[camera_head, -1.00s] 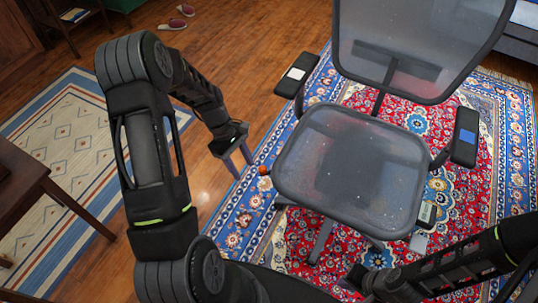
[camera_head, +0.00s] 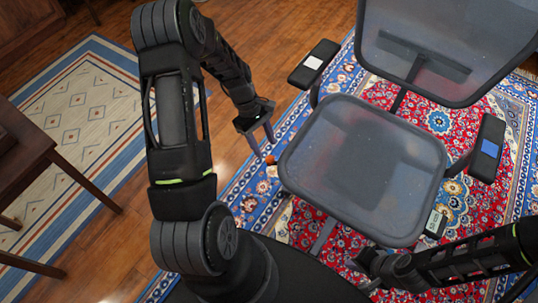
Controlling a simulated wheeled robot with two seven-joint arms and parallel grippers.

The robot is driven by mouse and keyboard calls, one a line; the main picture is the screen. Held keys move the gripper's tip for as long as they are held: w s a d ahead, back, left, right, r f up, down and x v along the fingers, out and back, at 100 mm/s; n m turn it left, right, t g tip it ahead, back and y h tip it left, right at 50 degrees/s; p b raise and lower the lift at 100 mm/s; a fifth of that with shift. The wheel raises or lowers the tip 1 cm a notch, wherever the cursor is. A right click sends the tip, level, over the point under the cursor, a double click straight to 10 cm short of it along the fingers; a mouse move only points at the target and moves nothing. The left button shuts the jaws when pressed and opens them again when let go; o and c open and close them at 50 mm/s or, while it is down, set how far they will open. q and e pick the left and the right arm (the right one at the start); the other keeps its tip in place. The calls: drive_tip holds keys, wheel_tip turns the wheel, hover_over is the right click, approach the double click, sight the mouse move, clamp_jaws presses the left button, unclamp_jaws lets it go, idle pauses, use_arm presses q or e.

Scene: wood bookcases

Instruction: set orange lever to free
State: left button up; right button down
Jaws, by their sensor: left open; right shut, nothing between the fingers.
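The orange lever (camera_head: 271,160) is a small orange knob at the left side of the office chair's grey mesh seat (camera_head: 362,170). My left gripper (camera_head: 264,146) is just above and left of the knob, fingers pointing down and apart. Its tips are close to the knob; I cannot tell whether they touch it. My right gripper (camera_head: 362,284) is shut and empty, low at the right in front of the seat. The lever's shaft is mostly hidden by the seat.
The chair has a left armrest (camera_head: 314,62) with a white patch and a right armrest (camera_head: 488,149) with a blue patch. It stands on a red and blue rug (camera_head: 291,228). A wooden table (camera_head: 30,160) is at the left. Bare floor (camera_head: 228,157) lies left of the chair.

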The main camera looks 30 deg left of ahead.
sight(269, 157)
use_arm(q)
drive_tip(key=x, duration=0.5)
drive_tip(key=shift+d+f, duration=0.1)
drive_tip(key=shift+f, duration=0.3)
drive_tip(key=shift+c, duration=0.5)
clamp_jaws()
idle(0.5)
